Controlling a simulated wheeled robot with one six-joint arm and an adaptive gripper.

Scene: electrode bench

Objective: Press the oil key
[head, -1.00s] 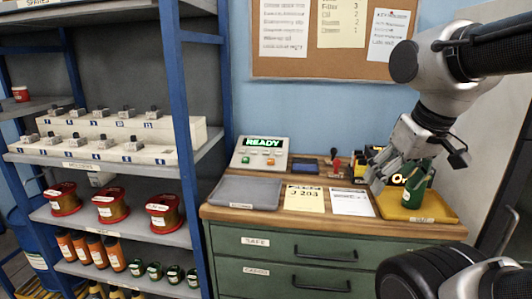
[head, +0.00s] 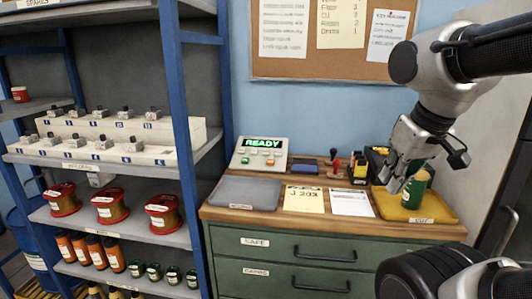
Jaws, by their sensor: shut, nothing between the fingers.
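The button panel (head: 261,153) stands on the back left of the bench. Its lit display reads READY in green. Below the display are several small keys, among them a green key (head: 245,160) and an orange key (head: 270,161). Their labels are too small to read, so I cannot tell which is the oil key. My gripper (head: 393,187) is shut and empty, pointing down over the right side of the bench, well to the right of the panel. It partly covers a green bottle (head: 417,188) on a yellow tray (head: 441,210).
A grey mat (head: 245,193), a yellow card (head: 305,199) and a white sheet (head: 351,203) lie on the bench. A red-handled stamp (head: 336,167) and a black-and-yellow item (head: 359,170) stand at the back. A blue-framed shelf (head: 183,110) rises at the left.

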